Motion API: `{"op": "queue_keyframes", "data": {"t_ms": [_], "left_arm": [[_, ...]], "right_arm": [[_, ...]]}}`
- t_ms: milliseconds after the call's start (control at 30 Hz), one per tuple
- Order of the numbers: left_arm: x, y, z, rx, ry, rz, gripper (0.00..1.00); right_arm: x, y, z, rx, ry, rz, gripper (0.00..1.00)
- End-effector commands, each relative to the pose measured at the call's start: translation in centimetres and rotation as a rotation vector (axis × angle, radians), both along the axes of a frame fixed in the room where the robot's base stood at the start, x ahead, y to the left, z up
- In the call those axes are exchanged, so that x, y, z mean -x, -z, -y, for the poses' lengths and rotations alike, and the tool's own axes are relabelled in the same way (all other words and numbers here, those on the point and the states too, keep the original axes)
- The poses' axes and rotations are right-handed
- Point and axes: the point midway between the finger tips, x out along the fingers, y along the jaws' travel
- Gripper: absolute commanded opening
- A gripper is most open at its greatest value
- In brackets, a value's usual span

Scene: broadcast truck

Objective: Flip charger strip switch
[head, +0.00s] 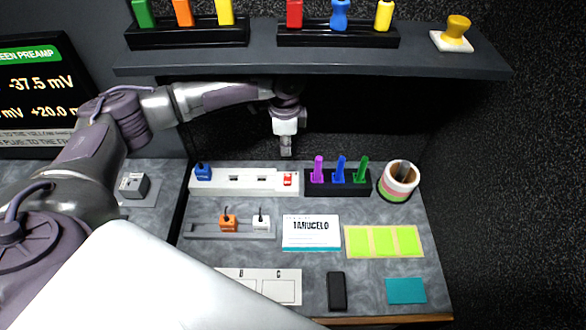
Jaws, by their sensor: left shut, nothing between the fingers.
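The white charger strip (212,187) lies along the back of the desk. A blue plug (203,173) sits at its left end, and a red switch (288,179) sits at its right end. Between them are dark sockets. My left gripper (286,152) points down above the strip's right end, over the red switch, with its fingers shut and empty. A small gap shows between the fingertips and the switch. Which way the switch is tipped is too small to tell. My right gripper is not in view.
Just right of the strip stands a black holder (337,188) with purple, blue and green sticks, then a striped cup (398,181). In front lie a grey rail (203,232) with orange and white plugs, a card (311,232) and green notes (384,241). A dark shelf (310,61) overhangs behind.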

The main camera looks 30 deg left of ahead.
Motion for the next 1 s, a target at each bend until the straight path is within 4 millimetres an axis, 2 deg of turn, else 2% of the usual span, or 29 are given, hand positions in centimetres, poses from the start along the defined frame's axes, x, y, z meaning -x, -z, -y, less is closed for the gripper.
{"op": "queue_keyframes", "data": {"t_ms": [167, 267, 700, 1000], "left_arm": [[0.0, 0.3, 0.1, 0.002, -0.001, -0.001, 0.00], [0.0, 1.2, 0.1, 0.003, -0.002, -0.003, 0.00], [0.0, 8.5, 0.1, 0.002, -0.002, -0.004, 0.00], [0.3, 8.2, 0.3, 0.003, -0.002, -0.002, 0.00]], "right_arm": [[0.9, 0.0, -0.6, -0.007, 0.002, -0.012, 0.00], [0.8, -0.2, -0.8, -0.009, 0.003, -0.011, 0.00], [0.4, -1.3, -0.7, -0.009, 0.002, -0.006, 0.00], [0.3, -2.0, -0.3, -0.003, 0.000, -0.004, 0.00]]}}
